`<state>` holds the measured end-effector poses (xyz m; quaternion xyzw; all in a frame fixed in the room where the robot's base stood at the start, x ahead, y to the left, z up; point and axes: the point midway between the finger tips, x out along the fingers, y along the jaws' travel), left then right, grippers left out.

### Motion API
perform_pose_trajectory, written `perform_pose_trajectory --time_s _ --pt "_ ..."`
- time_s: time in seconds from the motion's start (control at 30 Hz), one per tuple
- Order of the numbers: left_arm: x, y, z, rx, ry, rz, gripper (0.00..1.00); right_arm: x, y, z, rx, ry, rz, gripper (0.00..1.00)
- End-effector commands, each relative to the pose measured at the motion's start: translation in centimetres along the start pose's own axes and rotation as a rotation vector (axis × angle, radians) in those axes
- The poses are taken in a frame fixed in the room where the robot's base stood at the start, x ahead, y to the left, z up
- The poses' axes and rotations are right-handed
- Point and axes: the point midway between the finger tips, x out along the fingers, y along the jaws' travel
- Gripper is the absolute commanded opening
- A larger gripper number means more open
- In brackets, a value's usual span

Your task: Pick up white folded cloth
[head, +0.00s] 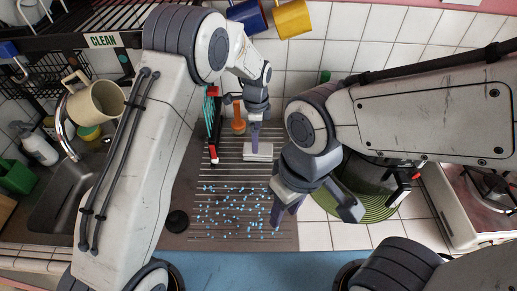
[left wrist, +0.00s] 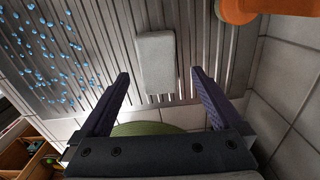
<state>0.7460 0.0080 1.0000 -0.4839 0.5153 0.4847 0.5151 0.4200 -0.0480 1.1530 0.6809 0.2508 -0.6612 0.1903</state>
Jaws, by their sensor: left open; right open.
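The white folded cloth (head: 258,152) lies on the ribbed drainboard near the tiled back wall. In the left wrist view the cloth (left wrist: 156,62) is a pale, flat block between and beyond my fingers. My left gripper (head: 255,134) is just above the cloth in the head view, seen nearly edge-on. In the left wrist view my left gripper (left wrist: 160,74) has its fingers spread wide, with nothing between them. My right gripper (head: 314,214) is open and empty, in front and to the right of the cloth.
An orange object (head: 238,124) stands left of the cloth, also in the left wrist view (left wrist: 236,10). Blue droplets cover the front of the drainboard (head: 285,232). A green round dish (head: 372,207) is partly hidden behind my right arm. A sink (head: 62,205) is at left.

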Motion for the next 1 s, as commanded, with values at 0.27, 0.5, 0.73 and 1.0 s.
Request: perform_pose_trajectory --time_s 0.27,0.5,0.73,1.0 --pt "2.2 0.3 -0.3 0.000 -0.001 0.004 1.00 -1.6 -0.1 -0.1 0.001 0.000 0.000 0.40" --pt "5.5 0.4 -0.6 -0.001 0.000 0.001 1.00 -3.0 -0.2 -0.2 0.002 0.000 0.000 0.40" --pt "6.1 0.4 -0.6 -0.001 0.001 -0.002 1.00 -3.0 -0.2 -0.1 0.002 0.000 0.000 0.40" --pt "6.1 0.4 -0.6 -0.002 0.000 -0.001 0.21 -3.0 -0.2 -0.1 0.002 0.000 0.000 0.40"
